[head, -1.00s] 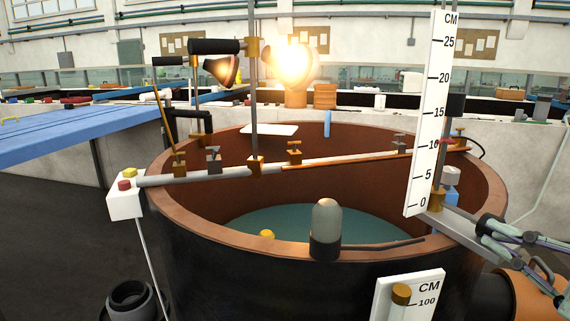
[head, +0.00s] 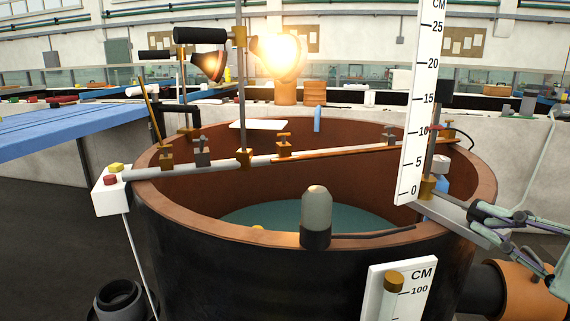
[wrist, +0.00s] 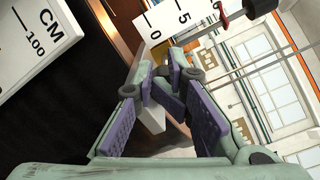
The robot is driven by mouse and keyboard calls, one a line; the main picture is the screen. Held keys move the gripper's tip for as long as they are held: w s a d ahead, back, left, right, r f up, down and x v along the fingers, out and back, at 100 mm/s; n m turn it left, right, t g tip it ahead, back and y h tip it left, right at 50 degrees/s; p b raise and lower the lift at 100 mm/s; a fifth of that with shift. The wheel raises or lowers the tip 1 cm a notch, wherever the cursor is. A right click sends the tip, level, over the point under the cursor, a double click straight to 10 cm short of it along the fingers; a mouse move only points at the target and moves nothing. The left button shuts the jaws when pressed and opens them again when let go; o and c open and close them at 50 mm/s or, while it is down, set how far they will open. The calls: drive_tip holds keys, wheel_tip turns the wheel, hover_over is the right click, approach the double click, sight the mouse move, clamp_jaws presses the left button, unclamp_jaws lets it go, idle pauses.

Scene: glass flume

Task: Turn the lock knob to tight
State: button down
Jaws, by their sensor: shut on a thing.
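My gripper (head: 478,213) is at the right, at the outer end of a grey bar (head: 437,208) on the tank rim. In the wrist view my gripper (wrist: 165,72) has its purple-padded fingers closed in at that bar (wrist: 152,118). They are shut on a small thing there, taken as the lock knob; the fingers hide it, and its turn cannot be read. A brass block (head: 428,188) stands on the bar beside the upright white CM scale (head: 418,110). A red pointer (head: 436,128) is level with about 10 to 15 on it.
The round tank (head: 180,215) holds water and fills the middle. A grey-capped cylinder (head: 316,215) stands on its near rim. A lower CM scale (head: 400,297) with a brass knob (head: 393,281) is in front. An orange pipe flange (head: 510,292) lies below my gripper.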

drive_tip(key=shift+w+d+r+b, duration=0.15)
drive_tip(key=shift+r+b, duration=0.25)
drive_tip(key=shift+b, duration=0.7)
drive_tip(key=shift+d+r+b, duration=0.25)
drive_tip(key=shift+d+b, duration=0.15)
drive_tip(key=shift+b, duration=0.55)
drive_tip(key=shift+a+r, duration=0.1)
drive_tip(key=shift+r, duration=0.15)
drive_tip(key=b+v, duration=0.1)
drive_tip(key=v, duration=0.5)
drive_tip(key=shift+a, duration=0.15)
drive_tip(key=shift+r, duration=0.15)
